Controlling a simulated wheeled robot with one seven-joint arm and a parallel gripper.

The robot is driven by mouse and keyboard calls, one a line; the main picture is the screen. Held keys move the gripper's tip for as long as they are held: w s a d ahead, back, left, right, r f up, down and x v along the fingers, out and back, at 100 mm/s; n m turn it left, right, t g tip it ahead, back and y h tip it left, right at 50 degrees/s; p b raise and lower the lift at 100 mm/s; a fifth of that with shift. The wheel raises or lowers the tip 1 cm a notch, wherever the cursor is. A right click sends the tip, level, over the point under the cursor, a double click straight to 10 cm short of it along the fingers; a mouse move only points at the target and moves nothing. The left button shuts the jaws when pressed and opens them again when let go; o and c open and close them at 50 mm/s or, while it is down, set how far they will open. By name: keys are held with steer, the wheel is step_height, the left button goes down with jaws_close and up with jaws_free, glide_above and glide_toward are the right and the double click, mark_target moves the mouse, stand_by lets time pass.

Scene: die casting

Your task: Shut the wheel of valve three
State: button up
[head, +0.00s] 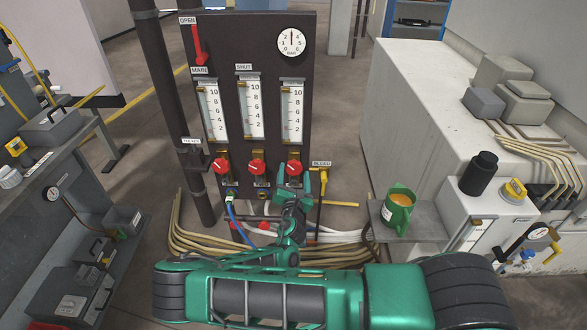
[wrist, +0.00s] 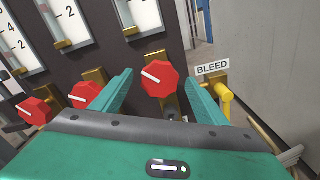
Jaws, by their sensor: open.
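Three red valve wheels sit in a row under the gauges on the dark panel. The left wheel (head: 222,166) and middle wheel (head: 257,167) are clear of my gripper. The right-hand wheel, valve three (head: 294,167), is partly framed by my gripper (head: 303,175). In the wrist view, valve three (wrist: 161,80) is a red octagon with a slanted white mark. My open green fingers (wrist: 164,85) stand on either side of it, with visible gaps. Whether the tips reach its depth is hard to tell.
The yellow BLEED handle (wrist: 226,100) stands close beside my right finger; its label (head: 321,163) is right of valve three. Hoses (head: 200,240) run low below the panel.

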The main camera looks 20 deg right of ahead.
mark_target(296, 170)
steer(key=shift+x, duration=2.1)
steer(key=c, duration=1.1)
steer(key=shift+o, duration=0.2)
steer(key=shift+m, duration=0.3)
steer(key=m, duration=0.3)
steer(key=shift+d+m, duration=0.2)
steer(key=shift+m, duration=0.1)
steer(key=shift+s+d+f+m, duration=0.1)
steer(key=shift+f+m, duration=0.05)
steer(key=shift+m, duration=2.05)
steer(key=shift+o, duration=0.2)
steer(key=o, duration=1)
